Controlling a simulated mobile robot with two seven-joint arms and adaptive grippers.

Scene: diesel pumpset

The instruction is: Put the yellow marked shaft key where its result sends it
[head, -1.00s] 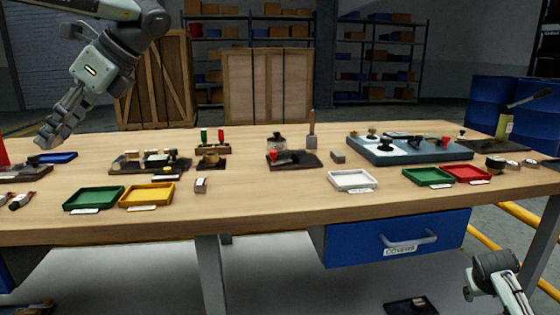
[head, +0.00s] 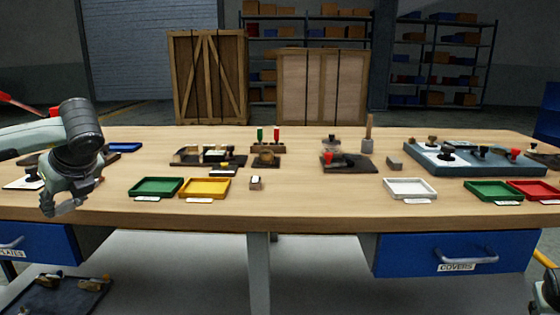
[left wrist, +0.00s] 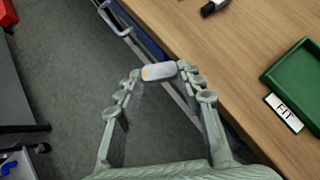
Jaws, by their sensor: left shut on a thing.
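My left gripper (head: 62,207) is at the table's front left edge, fingers pointing down. In the left wrist view its fingertips (left wrist: 160,73) are closed on a small pale grey shaft key (left wrist: 158,72) with a yellow mark at one end. The key is held over the table's front edge, left of a green tray (head: 157,187). That tray also shows in the left wrist view (left wrist: 298,80), with a label (left wrist: 284,113) that seems to read FIT. A yellow tray (head: 205,188) stands right beside it. Only a bit of my right arm shows at lower right.
A fixture (head: 207,156) and a small block (head: 256,183) lie near the trays. A white tray (head: 410,188), another green tray (head: 493,191) and a red tray (head: 535,190) stand to the right. Blue drawers, one labelled COVERS (head: 458,253), are under the tabletop. The centre front is clear.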

